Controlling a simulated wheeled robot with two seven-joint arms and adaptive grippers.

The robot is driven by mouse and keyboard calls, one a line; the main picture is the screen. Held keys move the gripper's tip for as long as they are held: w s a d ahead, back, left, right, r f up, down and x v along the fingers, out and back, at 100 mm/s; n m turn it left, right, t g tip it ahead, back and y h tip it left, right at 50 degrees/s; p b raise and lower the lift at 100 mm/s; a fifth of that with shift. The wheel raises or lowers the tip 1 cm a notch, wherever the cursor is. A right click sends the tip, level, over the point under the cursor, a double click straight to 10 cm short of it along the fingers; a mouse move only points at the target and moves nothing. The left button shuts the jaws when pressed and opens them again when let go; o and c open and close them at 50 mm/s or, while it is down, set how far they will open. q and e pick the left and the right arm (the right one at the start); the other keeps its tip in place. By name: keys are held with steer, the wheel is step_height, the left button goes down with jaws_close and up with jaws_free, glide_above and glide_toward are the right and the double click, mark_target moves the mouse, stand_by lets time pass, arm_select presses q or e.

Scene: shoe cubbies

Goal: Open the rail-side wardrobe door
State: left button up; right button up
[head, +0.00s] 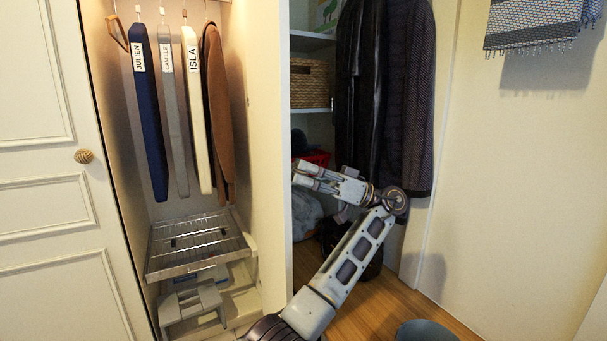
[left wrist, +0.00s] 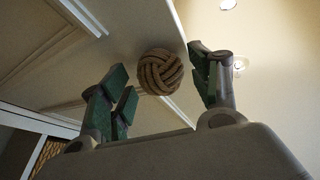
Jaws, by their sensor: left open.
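A plain cream upright panel (head: 268,150) stands right of the hanging rail bay in the head view. It looks like a door standing open, seen from its inner side, though I cannot be sure. My left gripper (head: 298,174) is beside its right edge, pointing left. In the left wrist view a round woven knob (left wrist: 161,72) on a panelled door (left wrist: 135,35) shows between the spread fingers of my left gripper (left wrist: 165,85). I cannot tell whether they touch it. The head view hides this knob. My right gripper is out of view.
At the left is another panelled door (head: 40,180) with a woven knob (head: 84,156). The rail bay holds labelled garment bags (head: 150,110), a wire rack (head: 197,245) and a grey step stool (head: 190,305). Shelves with a basket (head: 309,83) and dark coats (head: 405,95) stand behind my arm.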

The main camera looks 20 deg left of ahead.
arm_select(q)
steer(key=shift+r, duration=4.95)
steer(key=shift+w+f, duration=0.1)
